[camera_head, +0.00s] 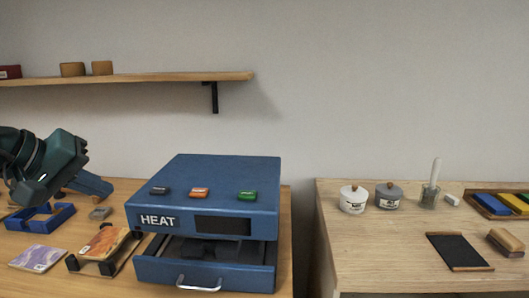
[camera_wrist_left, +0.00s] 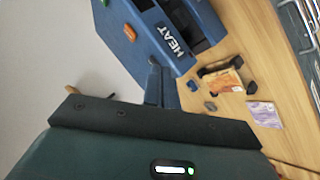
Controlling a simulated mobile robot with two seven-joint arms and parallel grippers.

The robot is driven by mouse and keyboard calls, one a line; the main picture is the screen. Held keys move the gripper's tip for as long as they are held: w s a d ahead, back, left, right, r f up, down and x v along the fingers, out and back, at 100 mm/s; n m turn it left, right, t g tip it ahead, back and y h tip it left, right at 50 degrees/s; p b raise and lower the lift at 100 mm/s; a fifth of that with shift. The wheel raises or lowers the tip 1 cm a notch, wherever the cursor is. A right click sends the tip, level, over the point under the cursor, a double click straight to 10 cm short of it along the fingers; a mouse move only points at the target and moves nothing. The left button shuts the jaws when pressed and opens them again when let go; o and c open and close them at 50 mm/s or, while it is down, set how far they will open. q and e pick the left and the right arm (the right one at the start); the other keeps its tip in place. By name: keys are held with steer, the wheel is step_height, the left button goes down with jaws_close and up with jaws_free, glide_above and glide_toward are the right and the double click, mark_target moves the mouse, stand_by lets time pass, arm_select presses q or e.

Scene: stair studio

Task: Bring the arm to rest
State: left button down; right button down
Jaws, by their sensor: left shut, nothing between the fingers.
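My left gripper (camera_head: 95,186) comes in from the left in the head view, above the left table and to the left of the blue HEAT box (camera_head: 222,185). Its fingers are together with nothing between them. In the left wrist view the shut fingers (camera_wrist_left: 160,72) point toward the HEAT box (camera_wrist_left: 165,30), with the table below. The gripper partly hides the blue frame (camera_head: 50,217) behind or below it. My right gripper is in neither view.
The HEAT box has its drawer (camera_head: 205,272) pulled out. A wall shelf (camera_head: 150,77) hangs above. A gap separates the right table (camera_head: 400,245).

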arm_select(q)
steer(key=s+d+f+n+g+h+p, duration=0.1)
steer(key=s+d+f+n+h, duration=0.15)
steer(key=d+n+h, duration=0.55)
steer(key=s+d+f+n+g+h+p, duration=0.15)
steer(key=d+f+n+h, duration=0.35)
steer(key=d, duration=0.5)
steer(key=a+f+m+t+y+p, duration=0.15)
steer(key=f+m+t+y, duration=0.55)
steer(key=m, duration=1)
steer(key=a+f+m+t+y+p, duration=0.1)
steer(key=a+f+m+t+y, duration=0.3)
steer(key=f+m, duration=0.85)
steer(key=s+d+f+n+g+y, duration=0.1)
steer(key=s+f+n+g+y, duration=0.2)
steer(key=s+f+n+g, duration=0.2)
steer(key=s+f+n, duration=0.3)
steer(key=s+f, duration=0.3)
steer(key=s, duration=0.2)
steer(key=shift+s+d+n+g+y, duration=0.2)
steer(key=shift+d+n+g+y, duration=0.1)
steer(key=shift+n+g+y, duration=0.1)
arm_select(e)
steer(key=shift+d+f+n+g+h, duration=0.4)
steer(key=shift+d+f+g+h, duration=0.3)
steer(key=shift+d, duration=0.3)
arm_select(q)
steer(key=shift+f, duration=0.1)
